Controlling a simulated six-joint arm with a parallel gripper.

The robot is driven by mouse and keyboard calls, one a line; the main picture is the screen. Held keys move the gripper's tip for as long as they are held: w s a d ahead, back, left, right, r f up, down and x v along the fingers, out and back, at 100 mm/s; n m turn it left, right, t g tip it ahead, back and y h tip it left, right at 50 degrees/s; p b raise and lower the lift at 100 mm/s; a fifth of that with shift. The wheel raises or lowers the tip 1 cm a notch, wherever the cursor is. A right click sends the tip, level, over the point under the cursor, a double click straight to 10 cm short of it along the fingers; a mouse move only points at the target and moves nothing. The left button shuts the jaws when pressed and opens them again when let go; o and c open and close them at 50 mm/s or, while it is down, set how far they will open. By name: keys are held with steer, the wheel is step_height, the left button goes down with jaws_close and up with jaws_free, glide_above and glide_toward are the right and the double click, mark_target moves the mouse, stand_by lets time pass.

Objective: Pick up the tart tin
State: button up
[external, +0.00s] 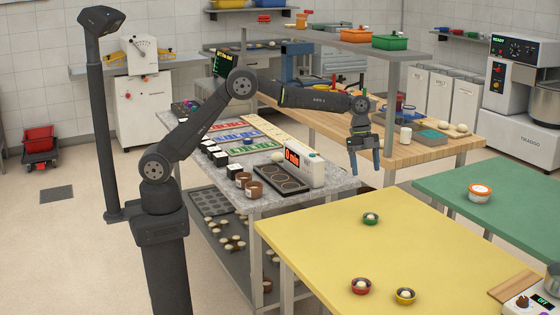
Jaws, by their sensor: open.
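My gripper (365,170) hangs pointing down, open and empty, in the air near the right end of the grey stone worktop. I cannot tell for certain which item is the tart tin. A dark tray (268,179) with round wells lies on the stone worktop, left of my gripper.
The yellow table (320,240) is mostly clear. A white display box (305,170) and brown pots (254,189) stand on the stone worktop. An overhead shelf (350,45) and its post rise behind my gripper.

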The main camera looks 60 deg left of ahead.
glide_above(370, 218)
steer(key=s, duration=0.2)
steer(key=f, duration=1.1)
steer(key=shift+w+f, duration=0.25)
steer(key=x, duration=0.5)
steer(key=shift+w+a+f, duration=0.1)
steer(key=c, duration=1)
